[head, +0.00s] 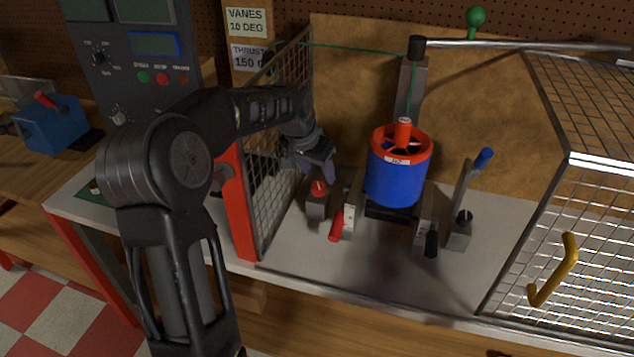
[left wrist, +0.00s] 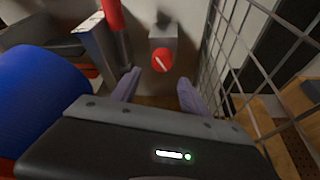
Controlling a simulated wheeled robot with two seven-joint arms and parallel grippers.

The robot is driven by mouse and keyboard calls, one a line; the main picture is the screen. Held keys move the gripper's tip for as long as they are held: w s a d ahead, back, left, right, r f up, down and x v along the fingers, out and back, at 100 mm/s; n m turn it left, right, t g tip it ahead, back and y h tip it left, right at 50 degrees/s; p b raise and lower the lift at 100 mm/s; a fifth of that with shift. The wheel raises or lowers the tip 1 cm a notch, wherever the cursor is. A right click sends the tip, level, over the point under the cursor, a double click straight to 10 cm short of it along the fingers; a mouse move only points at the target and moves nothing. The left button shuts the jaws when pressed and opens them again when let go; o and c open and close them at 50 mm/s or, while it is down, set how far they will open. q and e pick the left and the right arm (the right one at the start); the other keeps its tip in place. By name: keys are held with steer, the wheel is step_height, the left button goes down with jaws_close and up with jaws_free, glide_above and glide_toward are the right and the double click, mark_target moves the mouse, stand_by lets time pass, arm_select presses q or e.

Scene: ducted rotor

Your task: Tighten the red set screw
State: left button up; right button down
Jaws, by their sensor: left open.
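The red set screw (head: 319,187) is a round red knob on top of a small grey block (head: 317,208), left of the blue ducted rotor (head: 394,185). In the left wrist view the screw (left wrist: 162,60) shows a white slot line set at a slant. My left gripper (head: 318,172) hangs just above the screw in the head view. In the left wrist view its two fingers (left wrist: 158,88) are apart with nothing between them, and the screw appears just beyond their tips. My right gripper is in neither view.
A mesh panel (head: 277,150) with a red post (head: 236,203) stands close left of the gripper. A red-tipped lever (head: 336,226) lies just right of the screw block. A black-tipped lever (head: 431,243), a blue-tipped lever (head: 483,159) and a mesh cage (head: 583,230) stand farther right.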

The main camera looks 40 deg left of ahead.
mark_target(317, 186)
arm_select(q)
step_height(317, 186, up, 6)
steer(key=shift+f+b, duration=0.1)
steer(key=shift+b, duration=0.2)
